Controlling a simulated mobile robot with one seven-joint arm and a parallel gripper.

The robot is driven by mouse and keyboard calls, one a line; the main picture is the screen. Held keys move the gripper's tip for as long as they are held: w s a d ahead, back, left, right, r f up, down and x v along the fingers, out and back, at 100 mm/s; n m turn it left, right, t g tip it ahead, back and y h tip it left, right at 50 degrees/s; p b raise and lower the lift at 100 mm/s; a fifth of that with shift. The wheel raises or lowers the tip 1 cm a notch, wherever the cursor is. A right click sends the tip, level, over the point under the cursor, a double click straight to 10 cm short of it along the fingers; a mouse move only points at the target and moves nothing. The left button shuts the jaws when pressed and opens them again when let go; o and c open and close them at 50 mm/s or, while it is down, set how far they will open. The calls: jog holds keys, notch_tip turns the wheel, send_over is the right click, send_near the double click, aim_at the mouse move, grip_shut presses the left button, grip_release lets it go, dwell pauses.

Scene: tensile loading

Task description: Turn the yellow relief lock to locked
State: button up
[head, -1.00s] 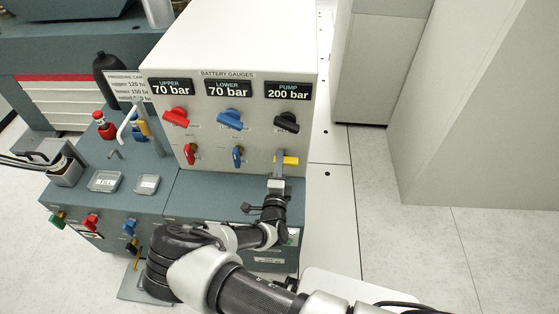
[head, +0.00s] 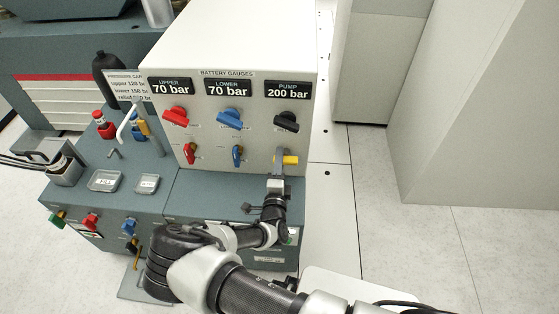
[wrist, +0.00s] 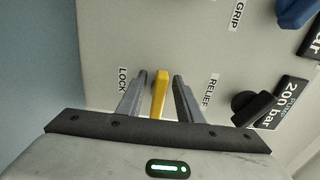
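The yellow relief lock (head: 291,160) is a small yellow lever at the lower right of the panel front, below the black pump knob. In the wrist view, the yellow lever (wrist: 160,94) points up the picture, between the LOCK label (wrist: 122,81) on the left and the RELIEF label (wrist: 211,90) on the right. My gripper (wrist: 157,92) is open, with one finger on each side of the lever and a narrow gap to each. In the head view, my gripper (head: 278,157) is at the panel and hides part of the lever.
The black pump knob (head: 286,122) sits above, with a red knob (head: 175,117) and a blue knob (head: 230,118) beside it. Small red and blue levers lie left of the yellow one. The gauges read 70, 70 and 200 bar.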

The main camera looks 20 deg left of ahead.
jog(key=p+v, duration=0.1)
jog(key=v, duration=1.6)
jog(key=shift+s+d+p, duration=0.15)
jog(key=shift+p, duration=0.25)
jog(key=shift+r, duration=0.1)
jog(key=w+d+r+m+g+h, duration=0.1)
jog(key=d+r+m+g+h, duration=0.6)
jog(key=d+r+m, duration=0.8)
jog(key=w+d+r+m+g+h, duration=0.1)
jog(key=d+r+m+g+h, duration=0.7)
jog(key=m, duration=1.2)
jog(key=s+d+r+m+t+y, duration=0.1)
jog(key=s+d+r+m+y, duration=0.2)
jog(key=r+m, duration=0.35)
jog(key=s+d+r+m+t+y, duration=0.1)
jog(key=s+d+r+m+y, duration=0.15)
jog(key=r+m+y, duration=0.4)
jog(key=s+d+r+m+t+y, duration=0.15)
jog(key=s+r+m, duration=0.3)
jog(key=m, duration=0.45)
notch_tip(320, 180, up, 16)
jog(key=p, duration=1.5)
jog(key=shift+w+a+f, duration=0.2)
